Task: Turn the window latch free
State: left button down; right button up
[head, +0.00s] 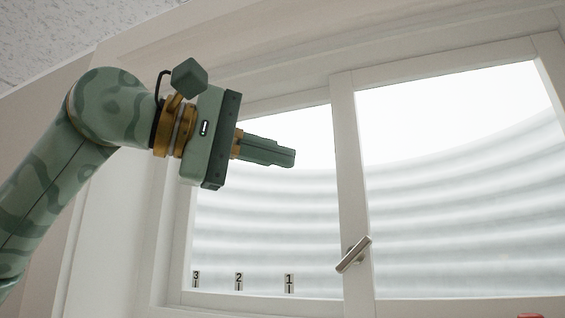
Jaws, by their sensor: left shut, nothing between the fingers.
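The window latch (353,256) is a small metal handle low on the white middle post of the window. It lies tilted, its upper end to the right and its lower end to the left. My left gripper (293,158) is green, shut and empty. It points right in front of the left pane, above and to the left of the latch and clear of it. My right gripper is not in view.
The white window frame (349,150) holds two panes with a pale ribbed wall behind them. Small number tags 3 (196,279), 2 (239,281) and 1 (289,283) stand along the lower left pane. A red thing (530,316) barely shows at the bottom right edge.

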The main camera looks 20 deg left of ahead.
aim_at(355, 254)
jog(key=k, duration=1.5)
